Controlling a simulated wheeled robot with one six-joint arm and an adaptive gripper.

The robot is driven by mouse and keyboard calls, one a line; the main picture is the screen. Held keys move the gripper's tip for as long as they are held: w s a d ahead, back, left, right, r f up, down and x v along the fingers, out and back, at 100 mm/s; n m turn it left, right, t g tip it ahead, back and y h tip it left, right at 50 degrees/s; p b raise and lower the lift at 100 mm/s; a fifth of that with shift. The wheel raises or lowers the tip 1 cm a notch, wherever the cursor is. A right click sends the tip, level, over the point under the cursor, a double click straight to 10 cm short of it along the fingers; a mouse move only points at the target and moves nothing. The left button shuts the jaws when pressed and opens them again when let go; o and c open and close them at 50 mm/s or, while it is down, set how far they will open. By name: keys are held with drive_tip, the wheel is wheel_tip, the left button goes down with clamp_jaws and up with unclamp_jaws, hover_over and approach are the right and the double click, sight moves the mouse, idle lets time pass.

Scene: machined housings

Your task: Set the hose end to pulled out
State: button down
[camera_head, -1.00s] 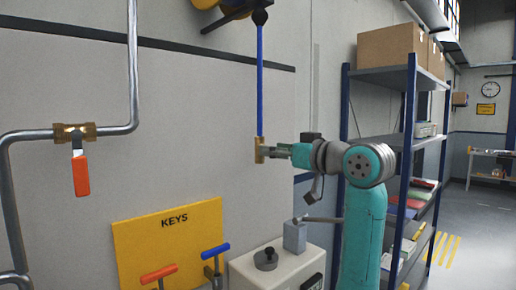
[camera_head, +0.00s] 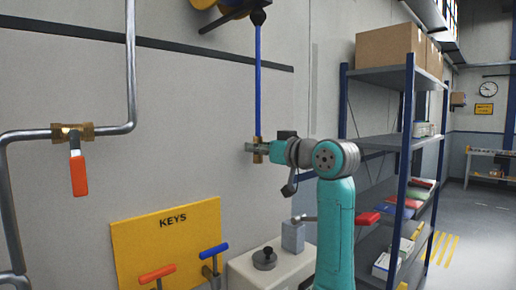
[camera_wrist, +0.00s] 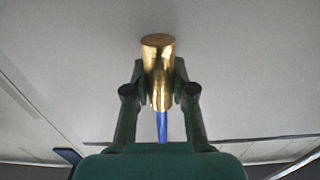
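The hose end is a brass fitting (camera_head: 257,150) at the bottom of a blue hose (camera_head: 259,85) that hangs straight down in the head view. In the wrist view the brass fitting (camera_wrist: 159,70) stands between my two fingers, with a short piece of the blue hose (camera_wrist: 162,127) below it. My gripper (camera_head: 257,148) comes in from the right, level, and its fingertips reach a little past the fitting. In the wrist view my gripper (camera_wrist: 160,85) has a finger close against each side of the fitting, with no clear gap. The contact itself is partly hidden.
A yellow reel (camera_head: 208,3) is above at the wall. A yellow KEYS board (camera_head: 165,235) with red and blue handles is below left. A grey box (camera_head: 250,275) stands below, and a blue shelf rack (camera_head: 408,130) is to the right. A pipe valve (camera_head: 75,132) is at far left.

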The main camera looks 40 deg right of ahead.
wheel_tip(320, 180, down, 13)
drive_tip(key=shift+r, duration=0.15)
idle(0.5)
drive_tip(key=c, duration=0.9)
unclamp_jaws()
drive_tip(key=shift+c, duration=0.2)
drive_tip(key=shift+s+r, duration=0.1)
drive_tip(key=shift+s, duration=0.05)
drive_tip(key=shift+s, duration=0.3)
drive_tip(key=s, duration=1.1)
drive_tip(key=shift+d, duration=0.2)
